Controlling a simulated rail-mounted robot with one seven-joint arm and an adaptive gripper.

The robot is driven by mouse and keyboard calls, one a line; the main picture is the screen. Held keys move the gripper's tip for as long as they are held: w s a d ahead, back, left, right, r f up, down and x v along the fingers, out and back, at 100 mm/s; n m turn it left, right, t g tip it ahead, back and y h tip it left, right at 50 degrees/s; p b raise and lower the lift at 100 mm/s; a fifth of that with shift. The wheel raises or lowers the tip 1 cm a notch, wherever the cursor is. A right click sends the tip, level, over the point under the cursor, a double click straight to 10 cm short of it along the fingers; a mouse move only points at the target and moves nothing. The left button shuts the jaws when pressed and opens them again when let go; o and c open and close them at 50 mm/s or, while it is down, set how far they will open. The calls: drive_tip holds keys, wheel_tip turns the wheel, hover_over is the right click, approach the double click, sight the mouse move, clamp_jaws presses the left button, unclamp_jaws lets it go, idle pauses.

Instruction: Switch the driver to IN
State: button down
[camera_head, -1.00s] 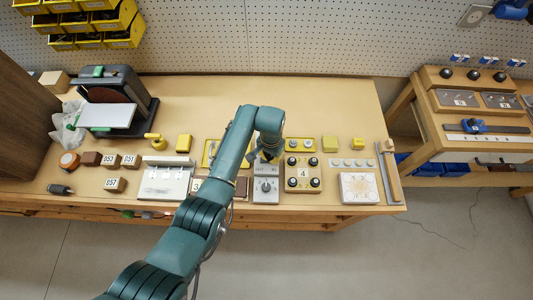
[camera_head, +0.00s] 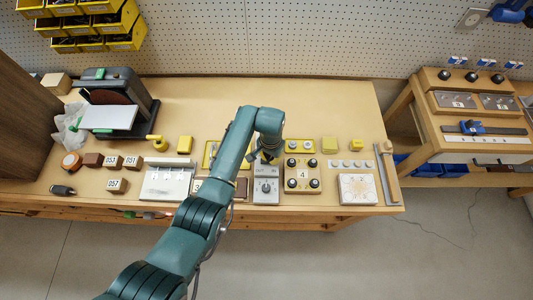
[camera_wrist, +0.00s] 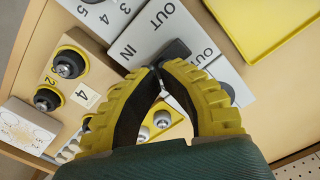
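The driver looks to be a light grey box with OUT and IN lettering and a dark knob; I cannot tell which lettered box is meant. One such box (camera_head: 266,197) stands near the bench's front edge, right of my forearm. In the wrist view, a lettered panel (camera_wrist: 148,42) shows OUT and IN, with a dark knob (camera_wrist: 176,49) at its edge. My gripper (camera_wrist: 157,68) has its yellow, black-padded fingers brought together at the tips, just beside that knob. I cannot tell whether the tips touch it. A second panel (camera_wrist: 208,54) with OUT is partly hidden by the right finger.
A wooden block with several black knobs and a 4 label (camera_head: 303,175) stands right of the grey box. A white slotted panel (camera_head: 167,184) lies to the left. A yellow tray (camera_wrist: 265,25) is close by in the wrist view.

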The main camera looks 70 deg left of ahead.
drive_tip(key=shift+r+p, duration=2.3)
drive_tip(key=shift+r, duration=0.4)
drive_tip(key=shift+f, duration=0.1)
